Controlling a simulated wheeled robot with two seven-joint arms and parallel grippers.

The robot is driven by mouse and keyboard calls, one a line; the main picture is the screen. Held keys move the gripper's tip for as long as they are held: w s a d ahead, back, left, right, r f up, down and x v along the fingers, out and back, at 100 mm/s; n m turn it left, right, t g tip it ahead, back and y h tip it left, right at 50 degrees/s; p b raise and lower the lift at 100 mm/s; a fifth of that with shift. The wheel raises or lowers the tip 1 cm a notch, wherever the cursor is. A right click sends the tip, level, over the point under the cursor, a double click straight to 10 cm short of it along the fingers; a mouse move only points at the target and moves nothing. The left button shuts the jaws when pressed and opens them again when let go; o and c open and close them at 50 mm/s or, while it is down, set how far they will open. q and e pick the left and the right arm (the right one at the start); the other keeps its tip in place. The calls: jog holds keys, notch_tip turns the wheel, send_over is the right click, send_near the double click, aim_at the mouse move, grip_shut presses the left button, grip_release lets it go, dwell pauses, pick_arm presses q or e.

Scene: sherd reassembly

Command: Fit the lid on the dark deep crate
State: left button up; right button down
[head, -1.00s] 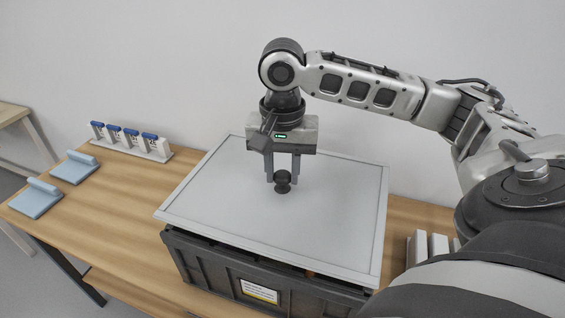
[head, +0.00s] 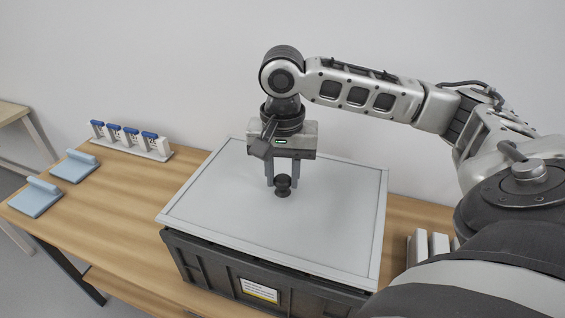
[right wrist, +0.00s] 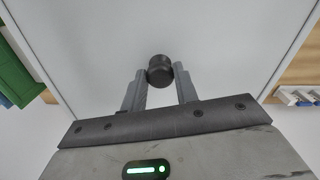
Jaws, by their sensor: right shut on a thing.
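The light grey lid (head: 325,215) with a black knob (head: 283,188) lies level over the dark deep crate (head: 215,262), covering its opening. My right gripper (head: 283,182) points down from above and is shut on the knob. In the right wrist view the two fingers (right wrist: 161,80) stand either side of the knob (right wrist: 160,68). The lid's left front corner sticks out slightly past the crate's rim. The front edges lie close together; I cannot tell whether the lid is seated. The crate's inside and back rim are hidden. My left gripper is not in view.
The crate stands on a wooden table (head: 130,225). Two light blue pieces (head: 36,197) lie at the table's left. A rack of blue-topped white items (head: 130,140) stands behind them. Upright white pieces (head: 430,245) stand right of the crate. The wall is close behind.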

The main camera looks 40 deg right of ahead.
aim_at(283, 179)
jog(key=shift+f, duration=0.55)
jog(key=shift+f, duration=0.25)
dwell(0.4)
jog(key=shift+f, duration=0.5)
jog(key=c, duration=1)
grip_release()
notch_tip(283, 179, up, 16)
jog(key=p, duration=0.1)
